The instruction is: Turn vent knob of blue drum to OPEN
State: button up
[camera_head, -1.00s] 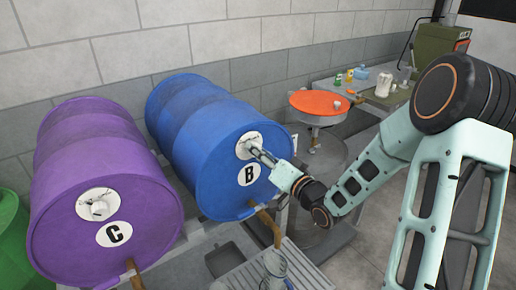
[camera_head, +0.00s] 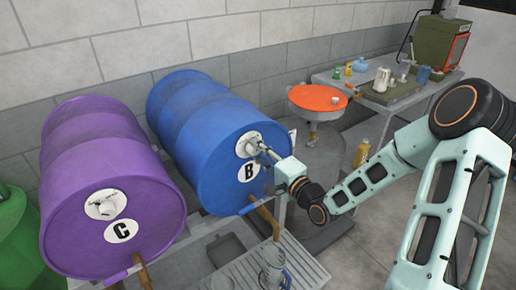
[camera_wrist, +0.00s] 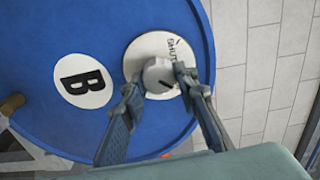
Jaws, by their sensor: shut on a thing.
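The blue drum (camera_head: 215,140) lies on its side, with a black B on a white disc on its front end. Its vent knob (camera_wrist: 157,74) is grey and round, set on a white dial plate (camera_wrist: 145,48). The word SHUT shows on the plate at the knob's upper right; OPEN is not visible. A short dark mark on the knob is partly visible, but its setting is unclear. My gripper (camera_wrist: 156,84) is shut on the knob, one finger on each side. In the head view my gripper (camera_head: 262,149) reaches the dial from the right.
A purple drum (camera_head: 95,180) marked C lies left of the blue one, and a green drum (camera_head: 15,225) beyond it. A tap, a glass jug (camera_head: 271,262) and a grate are below. An orange-topped drum (camera_head: 318,97), an amber bottle (camera_head: 361,152) and a cluttered bench stand right.

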jog(key=shift+o, duration=0.2)
jog(key=shift+m, duration=0.4)
jog(key=o, duration=1.1)
jog(key=shift+s, duration=0.1)
jog(key=v, duration=1.2)
